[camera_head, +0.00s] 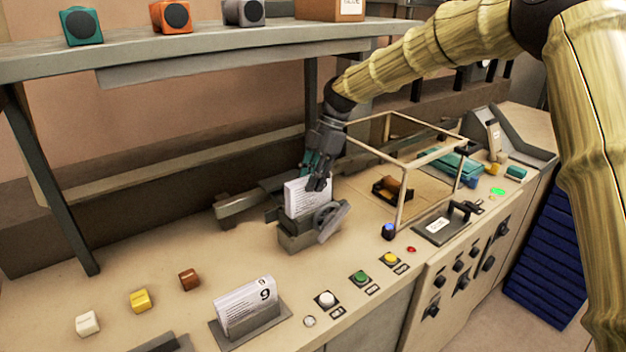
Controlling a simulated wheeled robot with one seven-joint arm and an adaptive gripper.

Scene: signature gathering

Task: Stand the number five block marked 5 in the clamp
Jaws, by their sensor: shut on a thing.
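My gripper (316,178) is shut on a white printed block (300,200) at the middle of the bench. The block stands upright in or just above the grey clamp (294,238), which has a hand wheel (331,218) on its right side. The block's lower edge is hidden by the clamp, so I cannot tell how deep it sits. Its number is too small to read. Another white block marked 9 (246,306) stands upright in a grey holder at the front.
A glass-sided frame (402,205) stands right of the clamp. Buttons (360,278) line the bench's front edge. Small white, yellow and brown cubes (141,300) lie at the front left. A grey shelf (220,45) overhangs the back.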

